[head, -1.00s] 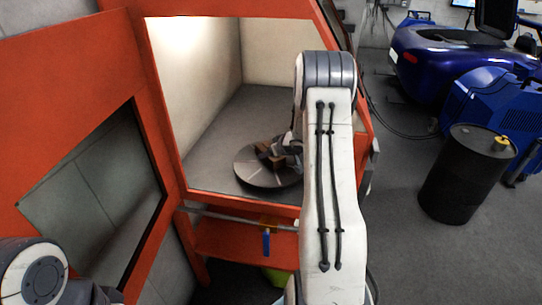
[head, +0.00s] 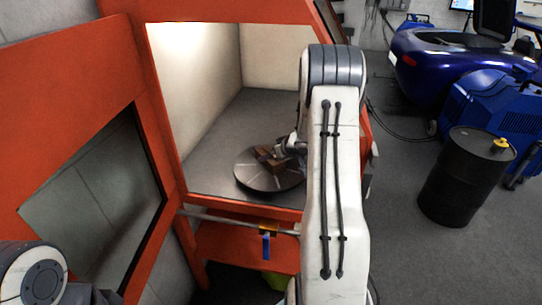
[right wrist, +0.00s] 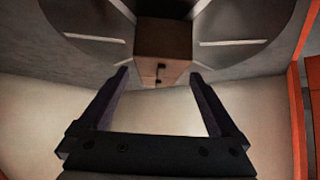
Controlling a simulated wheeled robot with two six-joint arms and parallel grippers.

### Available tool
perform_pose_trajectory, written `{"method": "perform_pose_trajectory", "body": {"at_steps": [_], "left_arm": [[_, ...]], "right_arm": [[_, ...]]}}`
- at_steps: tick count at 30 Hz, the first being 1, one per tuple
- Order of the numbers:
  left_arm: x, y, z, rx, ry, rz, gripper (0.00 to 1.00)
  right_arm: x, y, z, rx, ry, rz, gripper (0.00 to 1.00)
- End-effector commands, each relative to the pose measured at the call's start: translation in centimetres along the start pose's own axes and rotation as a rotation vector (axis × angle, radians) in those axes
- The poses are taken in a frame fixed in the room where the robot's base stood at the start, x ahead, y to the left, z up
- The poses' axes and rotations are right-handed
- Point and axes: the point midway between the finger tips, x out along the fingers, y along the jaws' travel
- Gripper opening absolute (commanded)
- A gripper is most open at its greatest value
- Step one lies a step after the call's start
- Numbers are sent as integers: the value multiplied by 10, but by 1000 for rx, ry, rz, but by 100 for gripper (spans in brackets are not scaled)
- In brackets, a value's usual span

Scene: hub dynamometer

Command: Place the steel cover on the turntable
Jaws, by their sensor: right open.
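A brown, box-shaped part (head: 268,159), the only thing I can see that could be the steel cover, rests on the round grey turntable (head: 250,180) near its middle. In the right wrist view the brown part (right wrist: 163,42) lies just beyond my fingertips, with the turntable (right wrist: 232,25) and its pale radial lines around it. My right gripper (right wrist: 158,77) is open and empty, its fingers apart from the part. In the head view my right gripper (head: 289,148) is beside the part and mostly hidden by my arm. My left gripper is out of view; only its arm shows at lower left.
The turntable is inside an orange-framed chamber (head: 220,12) with pale walls. A rail with a blue-handled valve (head: 266,246) runs below the opening. A black drum (head: 462,180) and blue machine (head: 490,105) stand at right. Grey floor lies between them and the chamber.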

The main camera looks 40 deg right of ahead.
Motion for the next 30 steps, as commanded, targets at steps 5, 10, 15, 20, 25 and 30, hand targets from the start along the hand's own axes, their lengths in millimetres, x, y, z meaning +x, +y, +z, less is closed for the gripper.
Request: {"method": "perform_pose_trajectory", "body": {"at_steps": [5, 10, 15, 20, 25, 30], "left_arm": [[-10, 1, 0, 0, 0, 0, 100], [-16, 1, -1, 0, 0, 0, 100], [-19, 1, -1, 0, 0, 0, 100], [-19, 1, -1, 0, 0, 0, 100], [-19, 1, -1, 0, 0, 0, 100], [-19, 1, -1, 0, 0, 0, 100]], "right_arm": [[-44, 2, -3, 1, 2, 4, 97], [-74, 1, -2, 2, 0, 3, 97], [-89, 1, 0, 2, 0, 2, 97], [-92, 1, 0, 0, 0, 1, 97], [-92, 0, 0, 0, 0, 1, 97], [-91, 0, 0, 0, 0, 1, 97]]}}
